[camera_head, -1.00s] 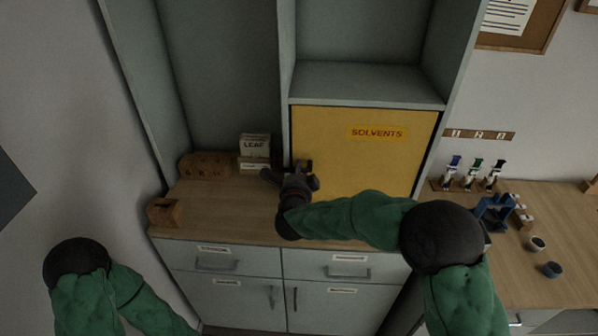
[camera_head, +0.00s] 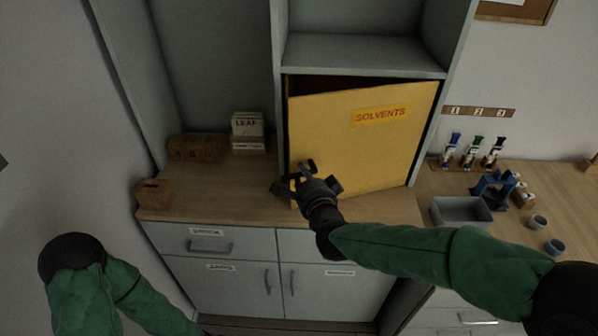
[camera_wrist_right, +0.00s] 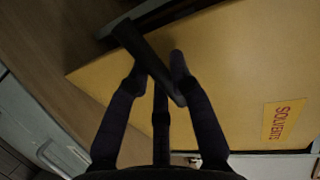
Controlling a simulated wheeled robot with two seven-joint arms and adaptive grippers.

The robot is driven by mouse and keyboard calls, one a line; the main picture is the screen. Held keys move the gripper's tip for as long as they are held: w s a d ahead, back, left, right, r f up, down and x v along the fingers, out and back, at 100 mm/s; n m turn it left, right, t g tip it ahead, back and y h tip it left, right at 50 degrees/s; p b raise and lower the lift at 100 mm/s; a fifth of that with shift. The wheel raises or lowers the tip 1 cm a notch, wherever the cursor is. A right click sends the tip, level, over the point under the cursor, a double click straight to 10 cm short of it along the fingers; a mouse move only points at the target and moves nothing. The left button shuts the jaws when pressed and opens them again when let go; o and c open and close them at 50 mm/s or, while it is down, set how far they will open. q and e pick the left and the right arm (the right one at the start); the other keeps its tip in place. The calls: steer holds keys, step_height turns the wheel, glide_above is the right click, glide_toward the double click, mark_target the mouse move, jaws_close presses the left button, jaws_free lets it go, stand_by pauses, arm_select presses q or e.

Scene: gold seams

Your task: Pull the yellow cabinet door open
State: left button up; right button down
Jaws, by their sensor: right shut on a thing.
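The yellow cabinet door (camera_head: 368,142) is labelled SOLVENTS and stands a little ajar. A dark gap shows along its top and its left edge has come out from the frame. It also fills much of the right wrist view (camera_wrist_right: 225,70). My right gripper (camera_head: 304,178) is at the door's lower left, shut on the dark bar handle (camera_wrist_right: 150,62), which lies between its fingers in the right wrist view. My left arm shows at the lower left of the head view, but its gripper is out of sight.
The wooden counter (camera_head: 225,190) lies below the door. A wooden box (camera_head: 154,193), a block with holes (camera_head: 195,148) and a LEAF box (camera_head: 247,125) stand on its left. A grey bin (camera_head: 461,212) and several small items stand on the right bench.

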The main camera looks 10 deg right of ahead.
steer(key=s, duration=0.2)
steer(key=s+d, duration=0.1)
steer(key=s, duration=0.1)
steer(key=shift+s+d+r, duration=0.1)
steer(key=shift+s, duration=0.2)
steer(key=c, duration=1.1)
jaws_free()
steer(key=shift+s+d+r, duration=0.1)
steer(key=shift+s+r, duration=0.25)
steer(key=shift+s, duration=1.65)
steer(key=shift+s+d+r, duration=0.1)
steer(key=shift+s+r, duration=0.3)
steer(key=shift+s, duration=1.55)
steer(key=shift+s+d+r, duration=0.1)
steer(key=shift+s+r, duration=0.25)
steer(key=shift+s, duration=1.65)
